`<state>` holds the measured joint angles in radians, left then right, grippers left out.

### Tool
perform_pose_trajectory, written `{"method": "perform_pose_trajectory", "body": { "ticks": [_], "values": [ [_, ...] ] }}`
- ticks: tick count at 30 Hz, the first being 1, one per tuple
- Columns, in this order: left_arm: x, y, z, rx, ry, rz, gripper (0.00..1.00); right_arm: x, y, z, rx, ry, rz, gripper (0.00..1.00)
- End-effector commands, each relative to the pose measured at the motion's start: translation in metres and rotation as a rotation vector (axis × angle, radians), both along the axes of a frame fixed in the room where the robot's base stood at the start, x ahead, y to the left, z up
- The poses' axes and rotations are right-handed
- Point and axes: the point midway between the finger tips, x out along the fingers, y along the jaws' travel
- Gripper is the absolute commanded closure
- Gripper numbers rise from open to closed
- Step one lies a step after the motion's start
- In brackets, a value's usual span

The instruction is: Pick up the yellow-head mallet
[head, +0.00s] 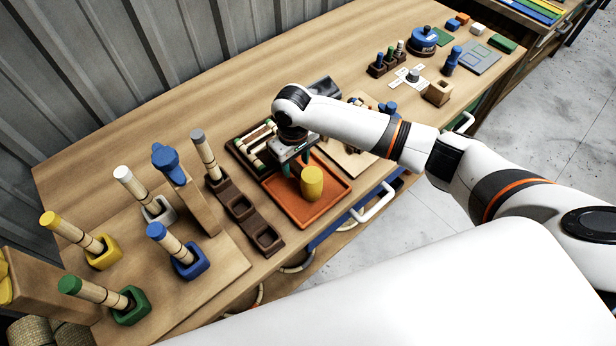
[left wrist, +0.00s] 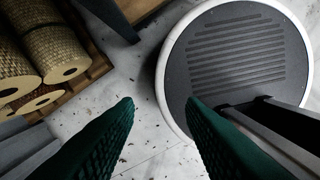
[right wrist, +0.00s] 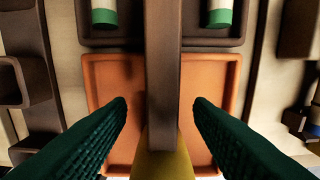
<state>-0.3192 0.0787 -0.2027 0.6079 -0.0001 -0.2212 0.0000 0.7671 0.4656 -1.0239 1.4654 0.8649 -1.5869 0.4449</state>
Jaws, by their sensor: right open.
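The yellow-head mallet has a yellow cylindrical head (head: 312,182) that shows above the orange tray (head: 333,208). In the right wrist view its brown handle (right wrist: 163,70) runs up the middle, with the yellow head (right wrist: 162,165) at the bottom edge. My right gripper (head: 293,165) is over the tray, close behind the head. It is open, and its green fingers (right wrist: 160,103) show on either side of the handle, with gaps at both sides. My left gripper (left wrist: 160,102) is open and empty above the floor, outside the head view.
A dark rack with rods (head: 245,155) lies beside the tray. Several colour-topped rods stand in blocks at the left; an empty dark socket block (head: 268,238) is nearer. A round grey base (left wrist: 235,70) and woven rolls (left wrist: 55,45) show in the left wrist view.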

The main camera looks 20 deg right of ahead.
Motion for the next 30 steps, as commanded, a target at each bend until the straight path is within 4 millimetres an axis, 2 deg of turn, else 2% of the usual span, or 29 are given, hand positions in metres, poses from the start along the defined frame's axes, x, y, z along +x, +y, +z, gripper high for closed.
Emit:
{"method": "perform_pose_trajectory", "body": {
  "ticks": [3, 7, 11, 17, 26, 30],
  "values": [
    [0.017, -0.001, 0.012, -0.001, -0.024, 0.000, 0.64, 0.001, -0.002, -0.015, -0.003, 0.004, 0.000, 0.53],
    [0.033, -0.002, 0.016, -0.005, -0.050, 0.000, 0.64, 0.001, -0.002, -0.035, -0.002, 0.002, 0.000, 0.53],
    [0.032, -0.002, 0.017, -0.005, -0.049, 0.001, 0.64, 0.001, -0.002, -0.044, -0.001, 0.001, 0.002, 0.53],
    [0.024, -0.001, 0.016, -0.002, -0.036, 0.003, 0.64, 0.001, -0.002, -0.045, -0.001, 0.000, 0.002, 0.53],
    [0.021, 0.000, 0.015, -0.001, -0.032, 0.004, 0.64, 0.001, -0.002, -0.044, -0.001, 0.000, 0.002, 1.00],
    [0.021, 0.000, 0.016, -0.001, -0.032, 0.004, 0.64, 0.002, -0.002, -0.043, -0.001, -0.001, 0.001, 1.00]
  ]
}}
